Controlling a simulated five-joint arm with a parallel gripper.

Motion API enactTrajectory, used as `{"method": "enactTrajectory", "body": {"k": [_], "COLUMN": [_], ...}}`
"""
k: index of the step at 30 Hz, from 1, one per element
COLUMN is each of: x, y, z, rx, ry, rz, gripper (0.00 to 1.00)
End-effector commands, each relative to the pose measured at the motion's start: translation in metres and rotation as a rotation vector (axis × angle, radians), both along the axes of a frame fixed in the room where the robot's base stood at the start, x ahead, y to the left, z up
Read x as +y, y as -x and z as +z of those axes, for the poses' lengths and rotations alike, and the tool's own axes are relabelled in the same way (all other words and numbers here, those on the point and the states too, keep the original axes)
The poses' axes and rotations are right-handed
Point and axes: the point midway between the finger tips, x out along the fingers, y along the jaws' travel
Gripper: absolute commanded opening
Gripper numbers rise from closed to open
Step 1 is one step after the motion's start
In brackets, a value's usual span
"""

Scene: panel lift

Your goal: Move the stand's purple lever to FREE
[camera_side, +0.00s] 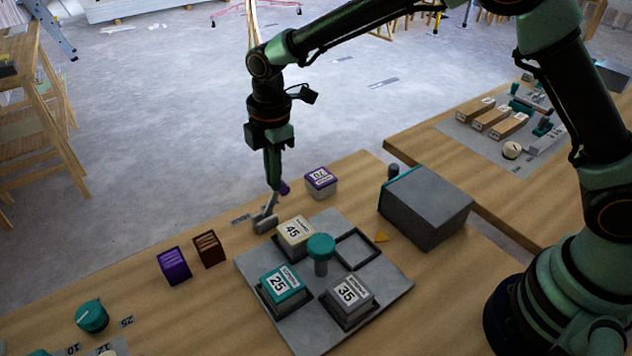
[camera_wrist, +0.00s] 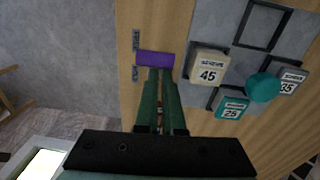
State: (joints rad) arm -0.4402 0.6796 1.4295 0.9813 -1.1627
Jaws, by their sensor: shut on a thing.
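The purple lever's grip (camera_side: 284,188) sits at my gripper's fingertips, above a grey arm and foot (camera_side: 266,222) at the far-left edge of the stand (camera_side: 392,290). It leans toward the upper right in the side view. My gripper (camera_side: 275,184) points down and is shut on the lever; its fingers hide part of the grip. In the wrist view the purple grip (camera_wrist: 155,58) lies across the fingertips (camera_wrist: 160,73). Two small dark labels lie beside the lever; I cannot read them for certain, so the lever's setting is unclear.
The stand carries blocks marked 45 (camera_side: 295,230), 25 (camera_side: 283,284) and 35 (camera_side: 350,293), an empty bay (camera_side: 357,247) and a teal knob (camera_side: 321,246).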

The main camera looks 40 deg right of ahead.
Motion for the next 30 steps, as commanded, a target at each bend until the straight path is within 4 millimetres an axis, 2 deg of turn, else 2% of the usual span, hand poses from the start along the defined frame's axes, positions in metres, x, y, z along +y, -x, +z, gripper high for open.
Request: {"method": "enactTrajectory", "body": {"k": [1, 11, 17, 21, 24, 30], "x": [-0.023, -0.020, 0.004, 0.032, 0.005, -0.029], "y": [0.005, 0.004, 0.003, 0.001, 0.000, 0.000], "z": [-0.012, -0.010, 0.007, 0.026, 0.039, 0.061], "rx": [0.047, 0.045, 0.027, 0.005, 0.003, -0.001], "ry": [0.021, 0.020, 0.012, -0.001, 0.001, 0.003], "rz": [-0.036, -0.033, -0.016, 0.004, -0.006, -0.004], "gripper": [0.00, 0.00, 0.00, 0.00, 0.00, 0.00]}}
